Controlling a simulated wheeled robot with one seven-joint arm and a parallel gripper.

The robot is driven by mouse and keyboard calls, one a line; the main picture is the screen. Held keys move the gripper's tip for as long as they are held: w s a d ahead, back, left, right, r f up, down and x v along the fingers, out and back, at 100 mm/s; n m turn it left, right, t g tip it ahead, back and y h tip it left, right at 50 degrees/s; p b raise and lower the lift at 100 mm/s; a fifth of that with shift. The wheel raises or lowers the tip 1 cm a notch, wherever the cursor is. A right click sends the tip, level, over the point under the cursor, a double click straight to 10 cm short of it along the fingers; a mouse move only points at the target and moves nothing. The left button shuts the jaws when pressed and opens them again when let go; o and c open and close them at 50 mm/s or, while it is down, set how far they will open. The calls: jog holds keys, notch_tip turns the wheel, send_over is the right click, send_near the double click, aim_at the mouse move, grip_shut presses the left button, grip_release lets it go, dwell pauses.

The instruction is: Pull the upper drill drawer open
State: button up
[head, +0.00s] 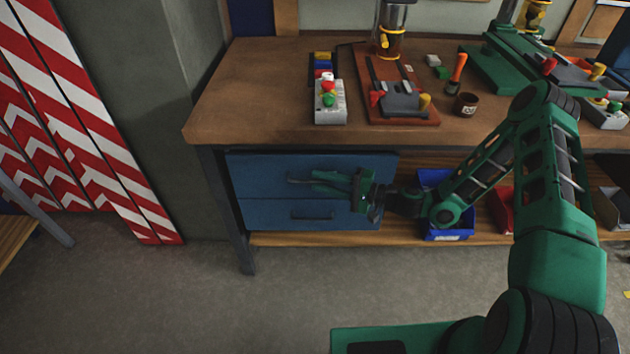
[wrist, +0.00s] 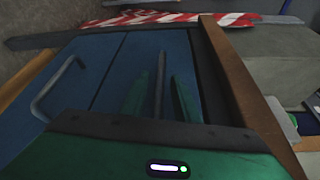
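The upper drill drawer (head: 260,166) is a blue drawer front under the workbench top. It looks flush with the lower blue drawer (head: 275,217), so it appears closed. My gripper (head: 308,182) reaches in from the right in front of the upper drawer. In the wrist view my gripper (wrist: 160,82) is open, with one green finger on each side of the upper drawer's dark bar handle (wrist: 160,68). A gap shows between the handle and each finger. The lower drawer's handle (wrist: 52,88) is at the left there. My gripper partly hides the upper handle in the head view.
The wooden workbench top (head: 235,105) holds a button box (head: 330,108), a red board with a clamp (head: 405,115) and a brown cup (head: 466,104). A blue bin (head: 447,232) stands on the lower shelf, right of the drawers. The floor in front is clear.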

jog(key=shift+x, duration=1.1)
grip_shut()
